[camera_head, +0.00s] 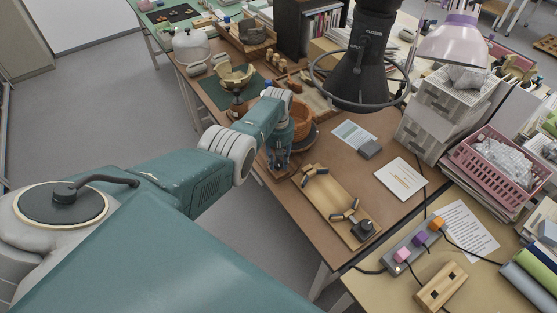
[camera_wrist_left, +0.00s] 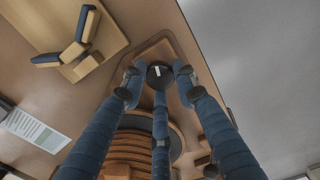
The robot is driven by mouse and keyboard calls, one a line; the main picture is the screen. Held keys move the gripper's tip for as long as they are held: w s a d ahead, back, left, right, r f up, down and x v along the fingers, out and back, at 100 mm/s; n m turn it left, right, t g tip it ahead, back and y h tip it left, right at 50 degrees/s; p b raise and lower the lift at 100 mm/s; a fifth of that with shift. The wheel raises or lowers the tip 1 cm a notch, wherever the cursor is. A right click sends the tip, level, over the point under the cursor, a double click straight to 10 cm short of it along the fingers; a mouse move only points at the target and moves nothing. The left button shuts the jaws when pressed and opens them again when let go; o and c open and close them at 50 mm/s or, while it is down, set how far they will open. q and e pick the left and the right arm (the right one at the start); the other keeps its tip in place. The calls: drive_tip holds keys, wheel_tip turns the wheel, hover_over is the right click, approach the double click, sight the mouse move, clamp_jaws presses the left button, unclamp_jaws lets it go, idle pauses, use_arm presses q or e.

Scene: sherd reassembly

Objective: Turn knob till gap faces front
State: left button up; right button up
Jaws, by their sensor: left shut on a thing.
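My left gripper (camera_head: 279,160) points down at the table's near edge. In the left wrist view, its blue fingers (camera_wrist_left: 158,78) close around a dark round knob (camera_wrist_left: 158,72) with a white mark. The knob sits at the end of a wooden base (camera_wrist_left: 185,58). In the head view my gripper hides the knob. Just beyond stands an orange-brown bowl (camera_head: 301,121) on a dark round turntable; its ridged side (camera_wrist_left: 130,152) shows in the wrist view. My arm and gripper cover part of the bowl, and I cannot make out its gap. My right gripper is not in view.
A wooden board (camera_head: 333,203) with small dark-ended pieces lies close to the right of my gripper. A black hood with a ring (camera_head: 362,80) hangs above the table. A pale bowl (camera_head: 237,76) stands farther back. Papers (camera_head: 400,178) lie flat on the right.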

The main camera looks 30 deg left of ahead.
sight(277, 162)
use_arm(q)
drive_tip(key=shift+w+a+r+n, duration=0.2)
drive_tip(key=shift+a+n, duration=0.05)
drive_tip(key=shift+n, duration=0.45)
drive_tip(key=shift+w+a+r+n, duration=0.15)
drive_tip(key=shift+a+n, duration=0.05)
drive_tip(key=shift+n, duration=0.5)
idle(0.7)
idle(0.3)
drive_tip(key=o, duration=1.1)
drive_tip(key=shift+o, duration=0.2)
drive_tip(key=shift+s+d+f, duration=0.1)
drive_tip(key=shift+s+f, duration=0.15)
drive_tip(key=shift+d+r, duration=0.15)
drive_tip(key=shift+r, duration=0.3)
wheel_tip(277, 162, up, 11)
drive_tip(key=shift+a, duration=0.2)
drive_tip(key=shift+r, duration=0.1)
